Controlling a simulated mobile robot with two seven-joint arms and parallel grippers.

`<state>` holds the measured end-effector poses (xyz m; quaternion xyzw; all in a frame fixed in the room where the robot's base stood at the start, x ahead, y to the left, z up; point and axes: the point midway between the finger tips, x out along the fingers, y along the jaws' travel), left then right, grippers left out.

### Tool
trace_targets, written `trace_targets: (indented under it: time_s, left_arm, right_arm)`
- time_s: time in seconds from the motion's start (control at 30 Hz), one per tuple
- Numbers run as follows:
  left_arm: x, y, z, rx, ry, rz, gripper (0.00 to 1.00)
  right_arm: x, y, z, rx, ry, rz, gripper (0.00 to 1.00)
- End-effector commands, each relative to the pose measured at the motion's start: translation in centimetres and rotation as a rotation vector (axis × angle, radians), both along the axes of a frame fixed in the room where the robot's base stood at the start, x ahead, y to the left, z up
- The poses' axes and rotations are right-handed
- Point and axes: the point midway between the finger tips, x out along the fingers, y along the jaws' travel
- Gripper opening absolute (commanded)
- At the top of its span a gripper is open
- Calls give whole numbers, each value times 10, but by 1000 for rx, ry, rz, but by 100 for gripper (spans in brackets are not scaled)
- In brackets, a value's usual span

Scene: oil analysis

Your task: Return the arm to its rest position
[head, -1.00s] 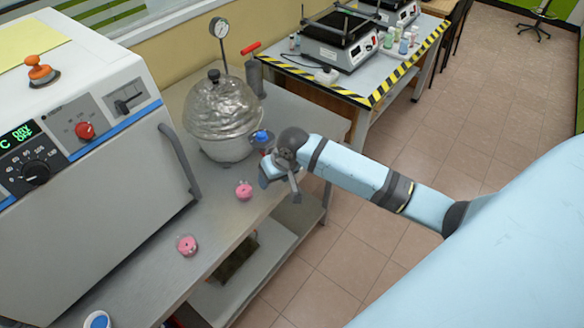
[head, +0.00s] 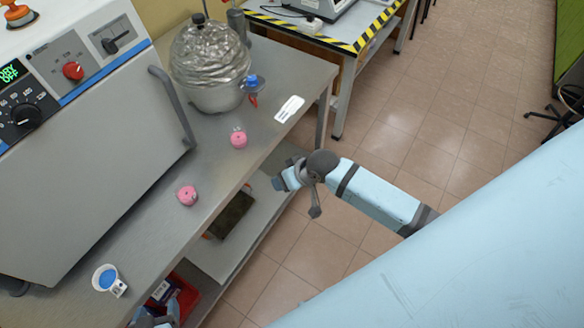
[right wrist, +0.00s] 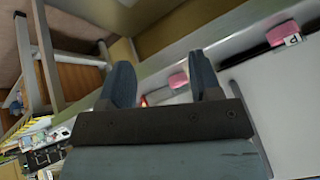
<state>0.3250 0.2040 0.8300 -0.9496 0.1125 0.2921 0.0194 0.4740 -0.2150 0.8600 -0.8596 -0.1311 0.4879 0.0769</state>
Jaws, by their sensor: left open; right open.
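My right arm comes in from the right in the head view. Its gripper (head: 283,180) hangs off the table's front edge, near the pink pieces' side, apart from them. In the right wrist view its two fingers (right wrist: 163,82) stand apart with nothing between them. My left gripper (head: 157,312) shows only in part at the bottom left of the head view, beside the table's front edge; it is open.
A red bin (head: 185,295) sits below the edge. Open floor (head: 400,150) lies right.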

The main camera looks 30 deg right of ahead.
Motion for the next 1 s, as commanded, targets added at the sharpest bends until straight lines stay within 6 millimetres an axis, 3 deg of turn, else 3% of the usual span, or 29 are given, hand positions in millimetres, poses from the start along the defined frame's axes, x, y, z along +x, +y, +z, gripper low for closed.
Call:
trace_targets:
  time_s: [0.73,0.87,1.0]
  left_arm:
    - [2,0,2,-1,-5,0,69]
    - [1,-1,9,0,-3,-2,69]
    - [1,-4,25,0,-4,-13,69]
  right_arm:
    - [-5,3,-3,2,-16,4,58]
    - [-25,10,-3,7,-70,13,58]
    - [-67,20,1,-11,-202,28,58]
